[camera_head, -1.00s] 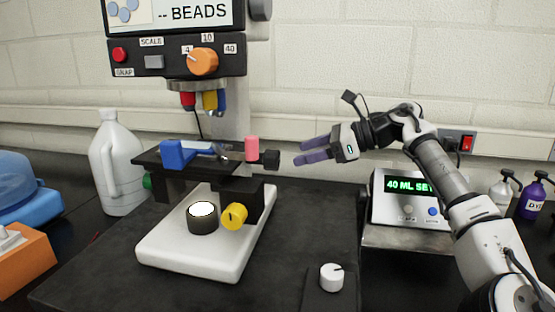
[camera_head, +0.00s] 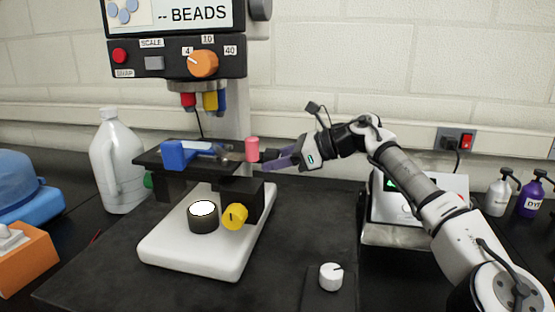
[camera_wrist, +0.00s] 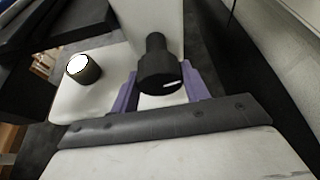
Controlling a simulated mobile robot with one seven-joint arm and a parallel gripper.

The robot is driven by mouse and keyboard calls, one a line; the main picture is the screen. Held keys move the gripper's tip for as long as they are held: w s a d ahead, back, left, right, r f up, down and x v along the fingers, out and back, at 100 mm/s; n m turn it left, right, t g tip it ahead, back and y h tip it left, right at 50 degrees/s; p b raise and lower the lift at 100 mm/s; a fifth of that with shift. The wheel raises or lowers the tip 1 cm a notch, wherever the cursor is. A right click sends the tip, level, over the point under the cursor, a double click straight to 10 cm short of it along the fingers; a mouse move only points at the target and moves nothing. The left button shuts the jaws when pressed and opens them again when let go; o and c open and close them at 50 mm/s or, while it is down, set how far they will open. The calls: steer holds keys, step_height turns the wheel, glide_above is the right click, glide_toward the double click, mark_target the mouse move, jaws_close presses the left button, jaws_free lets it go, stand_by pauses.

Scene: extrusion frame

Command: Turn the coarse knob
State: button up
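A black knob (camera_head: 268,155) sticks out from the right side of the microscope stage, beside a pink cylinder (camera_head: 252,148). No label shows which knob is the coarse one. My gripper (camera_head: 276,160) is at the black knob, coming from the right with its purple fingers pointing left. In the wrist view the black knob (camera_wrist: 158,72) lies between the two open fingers, with gaps visible on both sides. A yellow knob (camera_head: 235,216) is lower on the microscope's near side, and a green knob (camera_head: 148,181) shows partly at the left under the stage.
The white microscope base (camera_head: 190,262) carries a round lamp (camera_head: 203,218). An orange knob (camera_head: 203,64) is on the upper panel. A white dial (camera_head: 331,276) stands in front right. A stirrer-like device (camera_head: 400,236) is behind my arm. A white jug (camera_head: 118,165) stands left.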

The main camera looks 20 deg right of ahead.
steer(key=c, duration=0.4)
steer(key=shift+p, duration=0.3)
steer(key=m+g+p, duration=0.1)
steer(key=p, duration=0.1)
steer(key=shift+r+m+y+p, duration=0.15)
steer(key=shift+m+y+p, duration=0.15)
steer(key=shift+m, duration=0.1)
steer(key=m+g+y+p, duration=0.1)
steer(key=m+p, duration=0.2)
steer(key=shift+g+y, duration=0.3)
steer(key=shift+f+m, duration=0.25)
steer(key=shift+m, duration=0.05)
steer(key=shift+d, duration=0.1)
steer(key=o, duration=1)
steer(key=shift+c, duration=0.2)
